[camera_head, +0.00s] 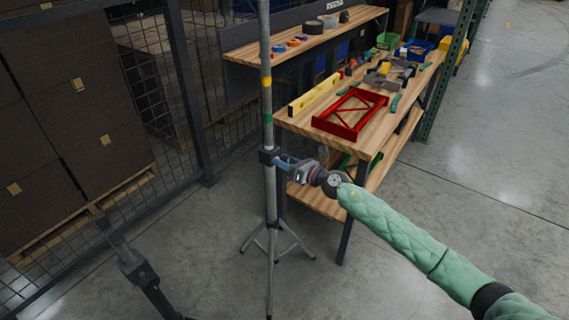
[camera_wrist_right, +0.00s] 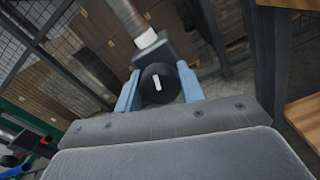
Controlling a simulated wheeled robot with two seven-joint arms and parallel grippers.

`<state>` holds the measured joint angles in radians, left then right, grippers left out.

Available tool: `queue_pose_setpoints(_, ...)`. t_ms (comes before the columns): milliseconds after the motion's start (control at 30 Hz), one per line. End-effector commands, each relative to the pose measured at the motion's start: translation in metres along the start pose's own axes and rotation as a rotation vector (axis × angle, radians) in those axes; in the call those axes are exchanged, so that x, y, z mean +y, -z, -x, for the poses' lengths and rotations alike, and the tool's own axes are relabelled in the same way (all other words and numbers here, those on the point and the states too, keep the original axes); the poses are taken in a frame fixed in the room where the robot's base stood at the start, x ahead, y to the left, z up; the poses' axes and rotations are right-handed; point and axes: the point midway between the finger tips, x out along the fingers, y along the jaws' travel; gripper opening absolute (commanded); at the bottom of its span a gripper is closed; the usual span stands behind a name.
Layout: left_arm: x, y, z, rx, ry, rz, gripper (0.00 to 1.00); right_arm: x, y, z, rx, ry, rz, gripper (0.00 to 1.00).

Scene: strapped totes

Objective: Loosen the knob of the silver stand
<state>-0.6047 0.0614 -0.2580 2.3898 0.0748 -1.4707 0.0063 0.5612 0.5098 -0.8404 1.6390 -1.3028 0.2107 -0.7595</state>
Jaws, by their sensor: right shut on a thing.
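The silver stand (camera_head: 270,205) stands upright on a tripod base, with yellow and green bands on its pole. A black collar (camera_head: 267,156) sits around the pole. My right gripper (camera_head: 282,162) reaches the collar from the right. In the right wrist view, the light-blue fingers of my right gripper (camera_wrist_right: 160,92) are on either side of the round black knob (camera_wrist_right: 158,76), shut on it. The knob has a white mark on its face, nearly upright in that view. In the head view the fingers hide the knob. My left gripper is not in view.
A dark stand (camera_head: 140,272) with a collar shows at lower left. A wooden workbench (camera_head: 405,110) with a red frame (camera_head: 350,112) and several tools stands behind the silver stand. A mesh fence (camera_head: 190,90) and stacked boxes (camera_head: 60,140) are at left. Floor at right is clear.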

Motion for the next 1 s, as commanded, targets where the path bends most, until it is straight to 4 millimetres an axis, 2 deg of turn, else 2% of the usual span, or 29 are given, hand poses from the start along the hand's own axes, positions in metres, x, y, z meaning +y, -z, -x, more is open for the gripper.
queue_pose_setpoints(467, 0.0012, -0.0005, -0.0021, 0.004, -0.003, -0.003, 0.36, -0.0001, 0.0034, 0.0006, 0.004, 0.0, 0.014, 0.16)
queue_pose_setpoints(500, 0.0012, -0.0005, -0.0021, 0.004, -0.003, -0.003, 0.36, -0.0001, 0.0034, 0.0006, 0.004, 0.0, 0.014, 0.43)
queue_pose_setpoints(600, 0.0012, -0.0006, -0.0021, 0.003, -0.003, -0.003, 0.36, -0.0001, 0.0029, 0.0005, 0.004, 0.0, 0.014, 0.61)
queue_pose_setpoints(867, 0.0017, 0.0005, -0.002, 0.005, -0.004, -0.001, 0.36, 0.0, 0.0013, 0.0005, 0.002, 0.0, 0.014, 0.61)
queue_pose_setpoints(1000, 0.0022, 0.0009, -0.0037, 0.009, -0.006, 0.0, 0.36, -0.0004, 0.0021, 0.0078, 0.002, 0.0, 0.014, 0.61)
